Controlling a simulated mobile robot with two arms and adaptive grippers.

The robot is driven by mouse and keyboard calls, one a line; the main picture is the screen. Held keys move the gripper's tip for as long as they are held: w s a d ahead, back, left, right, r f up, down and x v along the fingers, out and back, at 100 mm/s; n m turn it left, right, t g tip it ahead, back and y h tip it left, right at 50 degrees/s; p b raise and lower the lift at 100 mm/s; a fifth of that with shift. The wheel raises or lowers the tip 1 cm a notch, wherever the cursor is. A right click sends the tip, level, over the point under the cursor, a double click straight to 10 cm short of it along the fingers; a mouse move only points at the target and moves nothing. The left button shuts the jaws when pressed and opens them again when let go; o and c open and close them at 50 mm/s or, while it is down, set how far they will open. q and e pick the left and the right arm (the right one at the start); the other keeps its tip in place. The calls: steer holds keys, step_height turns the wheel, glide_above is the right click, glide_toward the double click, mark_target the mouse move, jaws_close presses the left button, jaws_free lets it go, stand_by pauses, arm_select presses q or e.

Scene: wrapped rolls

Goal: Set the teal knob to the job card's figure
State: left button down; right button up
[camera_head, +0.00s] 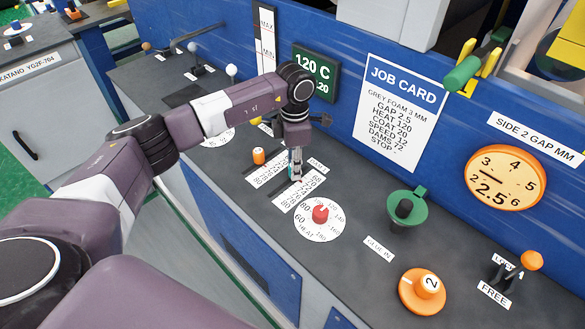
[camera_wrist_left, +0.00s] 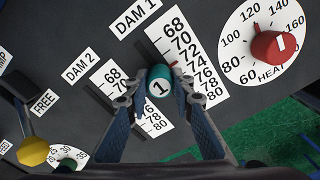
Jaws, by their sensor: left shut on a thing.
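The teal knob (camera_wrist_left: 159,86), marked 1, stands on the DAM 1 slider beside a white scale (camera_wrist_left: 188,50) running from 68 to 80. My left gripper (camera_wrist_left: 153,98) is shut on the teal knob; in the head view, the gripper (camera_head: 296,170) mostly hides it. A small red pointer (camera_wrist_left: 174,65) beside the knob lies near the 72 and 74 marks; I cannot read it exactly. The job card (camera_head: 398,110) on the blue back panel lists DAMS 72. My right gripper is in neither view.
An orange knob (camera_head: 259,156) stands on the DAM 2 slider beside DAM 1. The red HEAT knob (camera_head: 320,214) sits on a dial close in front.

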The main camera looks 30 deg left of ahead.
arm_select(q)
steer(key=c, duration=1.7)
jaws_free()
steer(key=shift+o, duration=0.2)
step_height(320, 180, up, 12)
steer(key=shift+s+f, duration=0.1)
